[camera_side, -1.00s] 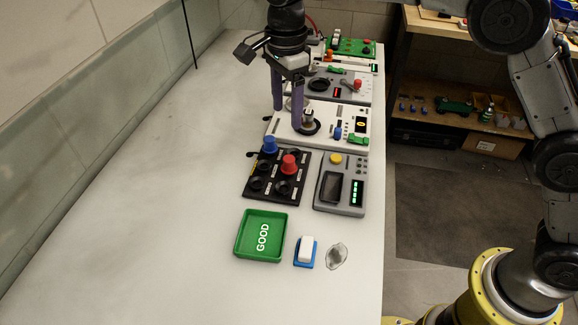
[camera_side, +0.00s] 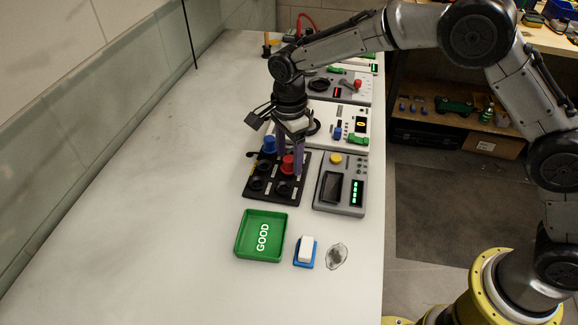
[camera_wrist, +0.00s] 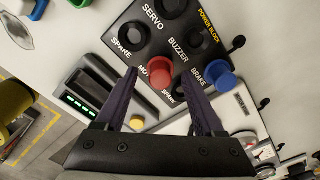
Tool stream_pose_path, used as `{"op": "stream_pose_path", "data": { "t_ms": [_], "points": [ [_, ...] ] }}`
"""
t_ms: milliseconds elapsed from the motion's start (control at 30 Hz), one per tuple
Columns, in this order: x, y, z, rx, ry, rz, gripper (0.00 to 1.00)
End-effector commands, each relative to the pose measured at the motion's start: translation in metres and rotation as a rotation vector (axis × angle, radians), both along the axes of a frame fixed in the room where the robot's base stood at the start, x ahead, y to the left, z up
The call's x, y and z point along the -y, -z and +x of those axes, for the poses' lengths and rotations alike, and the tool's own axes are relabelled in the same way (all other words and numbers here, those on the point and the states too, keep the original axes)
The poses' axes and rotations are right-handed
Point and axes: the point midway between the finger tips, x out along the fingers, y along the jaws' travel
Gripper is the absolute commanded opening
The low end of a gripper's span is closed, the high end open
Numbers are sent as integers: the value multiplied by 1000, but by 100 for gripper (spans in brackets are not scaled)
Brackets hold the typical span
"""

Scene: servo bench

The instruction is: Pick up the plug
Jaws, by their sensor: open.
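A black power block (camera_side: 247,190) with round sockets lies on the bench. A red plug (camera_side: 287,169) stands in it at the right, and a blue plug (camera_side: 269,144) stands at its far edge. My gripper (camera_side: 289,170) is open and points down over the block, with its purple fingers either side of the red plug. In the wrist view, the red plug (camera_wrist: 159,75) shows between the two fingertips (camera_wrist: 160,74), and the blue plug (camera_wrist: 219,74) is outside the right finger. I cannot tell whether a finger touches the red plug.
A grey device (camera_side: 355,175) with a yellow button lies close on the right. A white panel (camera_side: 350,118) lies behind the block. A green GOOD tray (camera_side: 240,248), a blue-and-white switch (camera_side: 306,250) and a clear item (camera_side: 337,256) lie in front. The bench's left side is clear.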

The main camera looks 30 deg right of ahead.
Motion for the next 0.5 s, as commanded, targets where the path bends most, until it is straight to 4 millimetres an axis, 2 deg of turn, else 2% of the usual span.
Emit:
{"op": "stream_pose_path", "data": {
  "t_ms": [300, 500],
  "points": [
    [0, 5, 0, 1, 0, 0, 69],
    [0, 5, 0, 1, 0, 1, 33]
  ]
}}
